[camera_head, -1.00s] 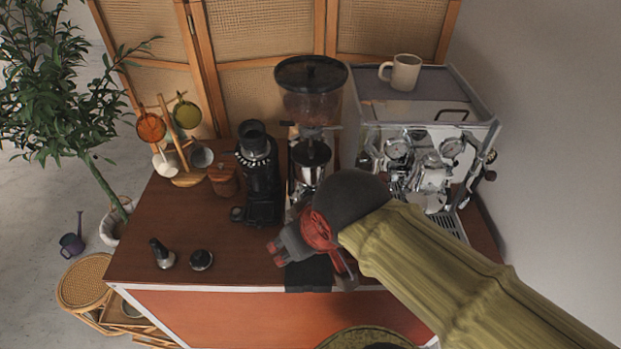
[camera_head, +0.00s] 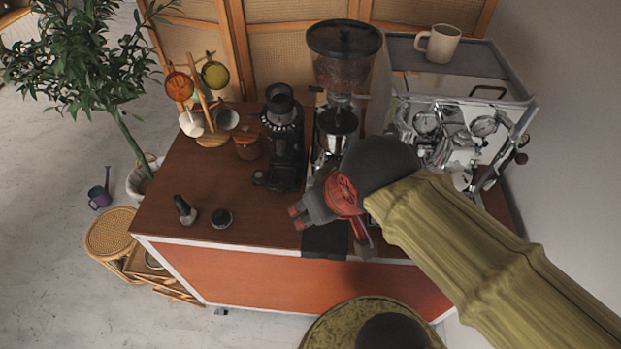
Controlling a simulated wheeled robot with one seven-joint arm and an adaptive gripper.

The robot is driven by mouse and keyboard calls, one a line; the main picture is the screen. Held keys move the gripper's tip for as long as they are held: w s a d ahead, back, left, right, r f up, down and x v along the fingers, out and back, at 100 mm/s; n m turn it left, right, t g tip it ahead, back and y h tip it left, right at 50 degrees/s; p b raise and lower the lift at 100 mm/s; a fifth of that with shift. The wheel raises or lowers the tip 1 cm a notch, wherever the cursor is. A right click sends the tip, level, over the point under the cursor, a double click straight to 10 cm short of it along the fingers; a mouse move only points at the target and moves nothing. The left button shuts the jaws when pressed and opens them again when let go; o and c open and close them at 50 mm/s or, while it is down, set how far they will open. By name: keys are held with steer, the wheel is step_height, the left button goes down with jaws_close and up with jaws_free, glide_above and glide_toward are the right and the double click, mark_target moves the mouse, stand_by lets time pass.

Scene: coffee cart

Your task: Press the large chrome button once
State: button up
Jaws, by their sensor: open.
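The large chrome button cannot be made out. The chrome espresso machine (camera_head: 462,88) stands at the back right of the cart, its gauges facing front and partly hidden by my arm. A tall grinder (camera_head: 344,65) with a dark bean hopper stands left of it, its lower front partly covered by my wrist. A smaller black grinder (camera_head: 283,135) stands further left. My gripper (camera_head: 330,228) is open, over the front edge of the cart in front of the tall grinder, with red fingertips. Nothing shows between its fingers.
The wooden cart top (camera_head: 190,168) holds a tamper (camera_head: 185,210), a small black puck (camera_head: 222,218), a wooden jar (camera_head: 248,144) and a mug rack (camera_head: 207,110). A mug (camera_head: 438,43) sits on the machine. A stool (camera_head: 110,232) and plant stand left.

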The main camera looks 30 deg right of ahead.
steer(key=shift+c, duration=1.2)
jaws_close()
stand_by(0.5)
